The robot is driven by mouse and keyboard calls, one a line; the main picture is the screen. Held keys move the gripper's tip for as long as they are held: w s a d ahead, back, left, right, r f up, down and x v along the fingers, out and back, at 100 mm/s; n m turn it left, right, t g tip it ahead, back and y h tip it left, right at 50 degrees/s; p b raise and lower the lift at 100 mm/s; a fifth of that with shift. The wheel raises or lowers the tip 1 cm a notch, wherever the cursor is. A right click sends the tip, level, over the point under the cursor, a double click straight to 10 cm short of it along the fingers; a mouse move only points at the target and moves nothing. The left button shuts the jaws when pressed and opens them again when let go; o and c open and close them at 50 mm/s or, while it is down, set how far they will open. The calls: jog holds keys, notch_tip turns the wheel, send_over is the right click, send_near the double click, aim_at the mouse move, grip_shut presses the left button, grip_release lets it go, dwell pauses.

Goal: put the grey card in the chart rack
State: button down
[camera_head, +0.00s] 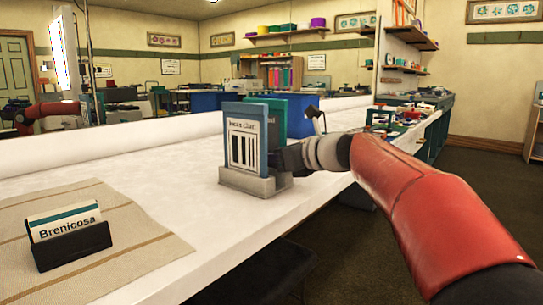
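The grey chart rack (254,184) stands on the white table, right of the picture's middle-left. It holds a blue card (232,144) upright, with a striped chart and lettering on its face. A teal-green card (273,118) stands upright behind the blue one. My gripper (287,160) is at the rack's right side, close to the cards; its fingertips are partly hidden by the rack and cards, so I cannot see whether it is open or what it holds. I cannot make out a separate grey card; one may be hidden behind the others or my gripper.
A black holder (71,246) with a "Brenicosa" card (65,220) stands on a beige striped cloth (140,235) at the front left. The white table (160,170) is clear between cloth and rack. Its right edge runs beneath my arm. Behind it, a large mirror seems to reflect the room.

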aim_at(272, 127)
jog(key=shift+f, duration=0.1)
jog(key=c, duration=1.5)
grip_release()
jog(key=shift+o, duration=0.2)
notch_tip(272, 127, up, 7)
jog(key=p, duration=0.7)
jog(key=shift+p, duration=0.4)
